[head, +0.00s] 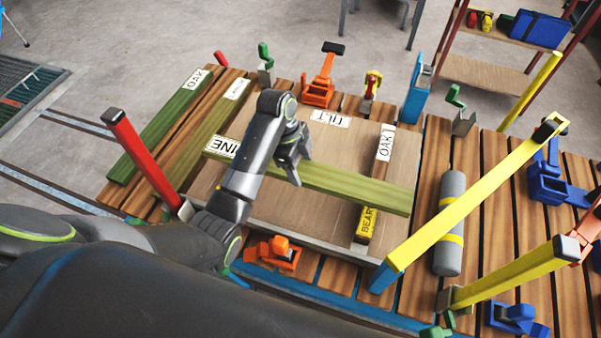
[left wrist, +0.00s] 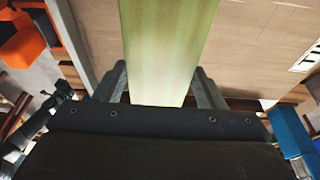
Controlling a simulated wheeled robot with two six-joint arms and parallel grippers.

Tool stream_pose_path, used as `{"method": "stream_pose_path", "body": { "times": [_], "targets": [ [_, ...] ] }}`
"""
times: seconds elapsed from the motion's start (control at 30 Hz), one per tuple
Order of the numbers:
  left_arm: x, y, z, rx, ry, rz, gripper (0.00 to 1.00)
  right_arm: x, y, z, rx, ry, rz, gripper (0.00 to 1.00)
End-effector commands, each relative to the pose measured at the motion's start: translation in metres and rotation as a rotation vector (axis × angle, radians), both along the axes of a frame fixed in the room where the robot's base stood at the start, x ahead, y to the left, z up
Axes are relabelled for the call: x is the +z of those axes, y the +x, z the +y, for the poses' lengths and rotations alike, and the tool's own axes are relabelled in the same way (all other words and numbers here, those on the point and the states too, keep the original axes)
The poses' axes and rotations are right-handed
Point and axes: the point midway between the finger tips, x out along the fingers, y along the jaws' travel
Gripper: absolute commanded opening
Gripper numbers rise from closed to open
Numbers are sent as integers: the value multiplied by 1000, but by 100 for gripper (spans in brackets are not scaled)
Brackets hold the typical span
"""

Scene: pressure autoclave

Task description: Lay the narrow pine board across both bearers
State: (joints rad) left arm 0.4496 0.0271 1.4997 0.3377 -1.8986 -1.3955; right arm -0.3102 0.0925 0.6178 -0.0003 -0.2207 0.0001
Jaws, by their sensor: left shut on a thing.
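The pale green pine board (head: 345,187), with a partly hidden label reading "INE" at its left end, lies level across the plywood platform. My left gripper (head: 292,172) is shut on it near its middle. In the left wrist view the board (left wrist: 165,50) runs between the two fingers (left wrist: 160,88). Toward its right end the board crosses over a bearer (head: 377,168), labelled "OAK" and "BEAR", and extends past it. I cannot tell whether they touch. The other bearer is not visible; my left arm covers part of the platform.
The plywood platform (head: 262,202) carries a "TILT" label. Green-stained boards labelled "OAK" (head: 160,130) and "LARCH" (head: 203,130) lie at left. A red post (head: 140,155), yellow bars (head: 480,195), a grey cylinder (head: 449,225) and an orange clamp (head: 275,253) stand around it.

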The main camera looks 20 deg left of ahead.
Motion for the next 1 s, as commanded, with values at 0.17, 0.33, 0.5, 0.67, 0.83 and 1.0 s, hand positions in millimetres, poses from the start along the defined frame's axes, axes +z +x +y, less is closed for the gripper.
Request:
{"method": "stream_pose_path", "body": {
  "times": [0.17,0.33,0.5,0.67,0.83,1.0],
  "targets": [
    [-21,-1,0,0,0,3,24,0,6,2,1,2,-7,0],
    [-38,0,0,0,0,0,24,0,10,10,-1,12,-14,0],
    [-39,0,0,0,0,-2,24,-1,11,16,-4,20,-15,0],
    [-40,0,0,0,0,-1,24,-1,11,16,-4,20,-15,0],
    [-43,0,0,0,1,1,75,-1,11,14,-3,17,-15,0],
    [-43,0,0,1,1,1,85,-1,11,10,-1,13,-15,0]
  ]
}}
